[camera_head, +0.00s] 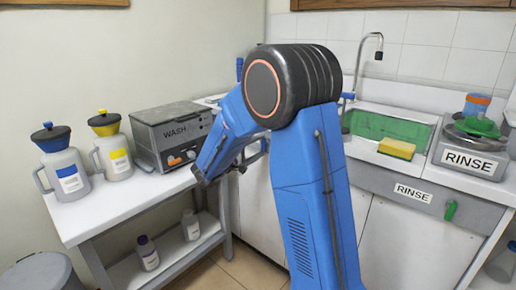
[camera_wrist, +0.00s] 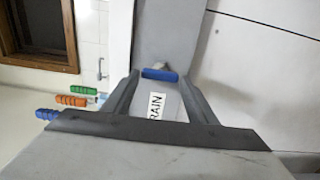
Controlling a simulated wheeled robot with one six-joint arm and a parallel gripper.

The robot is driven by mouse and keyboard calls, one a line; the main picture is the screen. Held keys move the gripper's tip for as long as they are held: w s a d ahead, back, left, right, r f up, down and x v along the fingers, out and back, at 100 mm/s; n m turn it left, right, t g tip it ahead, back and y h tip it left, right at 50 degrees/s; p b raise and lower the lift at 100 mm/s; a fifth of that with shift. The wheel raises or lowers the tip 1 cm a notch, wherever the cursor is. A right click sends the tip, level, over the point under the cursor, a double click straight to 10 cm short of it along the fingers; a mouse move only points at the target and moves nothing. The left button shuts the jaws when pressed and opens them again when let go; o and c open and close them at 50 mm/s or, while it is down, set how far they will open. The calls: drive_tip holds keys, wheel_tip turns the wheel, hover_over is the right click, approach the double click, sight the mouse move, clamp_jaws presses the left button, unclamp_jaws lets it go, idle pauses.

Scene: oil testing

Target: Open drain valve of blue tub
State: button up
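A blue valve handle (camera_wrist: 160,74) on a short grey stem shows in the wrist view, near a white label (camera_wrist: 156,104) that reads "RAIN" with its start cut off. My gripper (camera_wrist: 159,77) is open, its two grey fingers spread on either side of the handle, with a gap on both sides. The handle sits at about the level of the fingertips; whether it is within their reach in depth I cannot tell. In the head view my gripper (camera_head: 238,162) is dark and partly hidden by my blue arm. The blue tub itself is mostly hidden behind my arm there.
Green (camera_wrist: 84,89), orange (camera_wrist: 71,100) and blue (camera_wrist: 47,114) handles stick out at left in the wrist view. A green drain handle (camera_head: 451,210) sits at right.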

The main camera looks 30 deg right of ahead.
drive_tip(key=shift+o, duration=0.8)
drive_tip(key=v, duration=1.7)
drive_tip(key=shift+a, duration=0.2)
drive_tip(key=s+d+f+m+g+y, duration=0.1)
drive_tip(key=s+d+g+y, duration=0.25)
drive_tip(key=s, duration=0.65)
drive_tip(key=s+d+f+m+g+y, duration=0.2)
drive_tip(key=s+d+y, duration=0.25)
drive_tip(key=s, duration=0.65)
drive_tip(key=s+a+t+y, duration=0.2)
drive_tip(key=s+a+y, duration=0.2)
drive_tip(key=s, duration=0.2)
drive_tip(key=s+a+f+m+t+y, duration=0.1)
drive_tip(key=s+a+t+y, duration=0.1)
drive_tip(key=s+a+y, duration=0.3)
drive_tip(key=shift+s+f, duration=0.3)
drive_tip(key=shift+s, duration=0.85)
